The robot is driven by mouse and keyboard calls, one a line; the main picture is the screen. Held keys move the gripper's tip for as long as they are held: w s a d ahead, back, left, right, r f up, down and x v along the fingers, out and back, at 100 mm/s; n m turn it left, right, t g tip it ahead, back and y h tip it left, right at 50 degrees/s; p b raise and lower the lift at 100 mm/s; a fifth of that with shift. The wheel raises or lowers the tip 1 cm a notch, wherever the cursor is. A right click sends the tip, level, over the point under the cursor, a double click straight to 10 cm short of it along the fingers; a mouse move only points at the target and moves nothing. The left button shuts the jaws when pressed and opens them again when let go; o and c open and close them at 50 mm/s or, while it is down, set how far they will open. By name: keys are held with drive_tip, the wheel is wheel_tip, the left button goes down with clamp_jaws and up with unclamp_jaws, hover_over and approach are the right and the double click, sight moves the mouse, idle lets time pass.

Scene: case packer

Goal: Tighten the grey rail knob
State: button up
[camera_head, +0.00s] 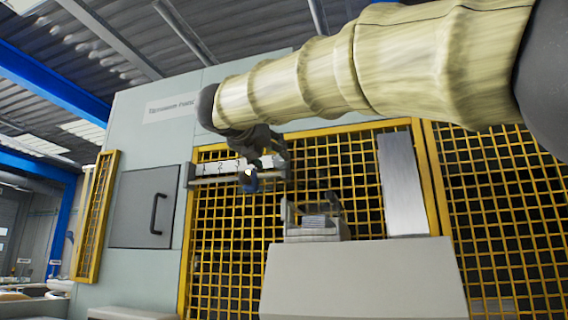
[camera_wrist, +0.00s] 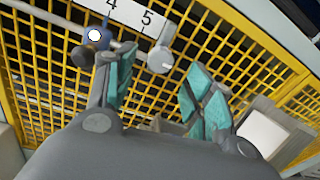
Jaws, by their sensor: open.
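A white rail scale (camera_wrist: 128,14) with printed numbers crosses the top of the wrist view, and it also shows in the head view (camera_head: 222,167). A light grey round knob (camera_wrist: 160,60) sits at the scale near the 5. A blue part with a white spot (camera_wrist: 97,37) sits near the 4, with a dark knob (camera_wrist: 82,54) beside it. My gripper (camera_wrist: 162,82) is open, its teal-padded fingers apart and nothing between them. In the picture, the grey knob lies beyond the gap between the fingertips; I cannot tell the distance. In the head view my gripper (camera_head: 262,150) is at the rail, partly hiding its right end.
Yellow mesh guarding (camera_head: 370,170) stands behind the rail. A grey cabinet (camera_head: 365,280) with a bracketed unit (camera_head: 313,228) on top is to the lower right. A closed door with a handle (camera_head: 145,207) is to the left of the rail.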

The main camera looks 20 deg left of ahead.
sight(279, 160)
drive_tip(key=w, duration=0.2)
drive_tip(key=w+p, duration=0.1)
drive_tip(key=w, duration=0.2)
drive_tip(key=shift+d+r, duration=0.1)
drive_tip(key=shift+d, duration=0.1)
drive_tip(key=shift+w+p, duration=0.35)
drive_tip(key=shift+w, duration=0.4)
drive_tip(key=shift+d, duration=0.1)
drive_tip(key=c, duration=1)
